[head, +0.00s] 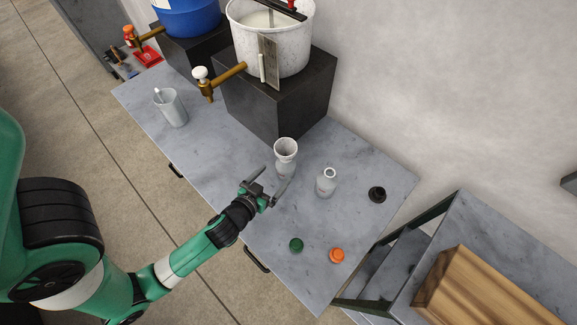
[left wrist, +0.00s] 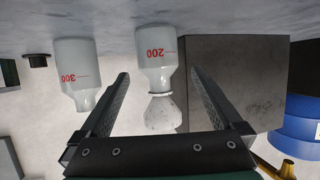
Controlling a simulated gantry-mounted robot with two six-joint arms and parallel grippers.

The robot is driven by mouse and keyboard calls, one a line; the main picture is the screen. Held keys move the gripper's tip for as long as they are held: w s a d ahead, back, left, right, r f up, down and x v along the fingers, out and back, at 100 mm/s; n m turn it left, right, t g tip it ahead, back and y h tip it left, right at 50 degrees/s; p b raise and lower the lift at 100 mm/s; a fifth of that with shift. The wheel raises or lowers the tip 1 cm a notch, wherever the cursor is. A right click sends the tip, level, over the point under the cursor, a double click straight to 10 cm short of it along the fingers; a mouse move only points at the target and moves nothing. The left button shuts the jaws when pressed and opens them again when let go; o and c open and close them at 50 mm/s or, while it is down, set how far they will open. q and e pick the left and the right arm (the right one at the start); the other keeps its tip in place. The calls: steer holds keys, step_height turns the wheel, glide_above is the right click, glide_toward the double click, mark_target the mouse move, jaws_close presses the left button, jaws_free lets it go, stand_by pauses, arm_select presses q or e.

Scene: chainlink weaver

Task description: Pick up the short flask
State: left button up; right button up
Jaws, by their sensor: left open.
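Two pale flasks stand upright on the grey worktop (head: 222,140). One (head: 286,173), with a white funnel-like piece (head: 286,149) in its mouth, is marked 200 in the left wrist view (left wrist: 155,72), which is upside down. The 200 flask looks slightly shorter. My left gripper (head: 275,177) is open and empty, pointing at the 200 flask, which appears between its fingers in the wrist view; contact cannot be told.
A green cap (head: 296,245), an orange cap (head: 337,255) and a black cap (head: 377,194) lie on the worktop. A dark block (head: 285,105) carrying a white bucket (head: 268,48) with a tap stands behind the 200 flask. A beaker (head: 173,108) stands left; a wooden box (head: 490,290) right.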

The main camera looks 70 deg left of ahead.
mark_target(281, 169)
arm_select(q)
steer(key=x, duration=0.2)
steer(key=shift+w+a, duration=0.15)
steer(key=shift+a, duration=0.05)
steer(key=x, duration=0.5)
steer(key=shift+w+r, duration=0.1)
steer(key=shift+w, duration=0.2)
steer(key=c, duration=1.2)
steer(key=shift+c, duration=0.2)
steer(key=shift+r, duration=0.1)
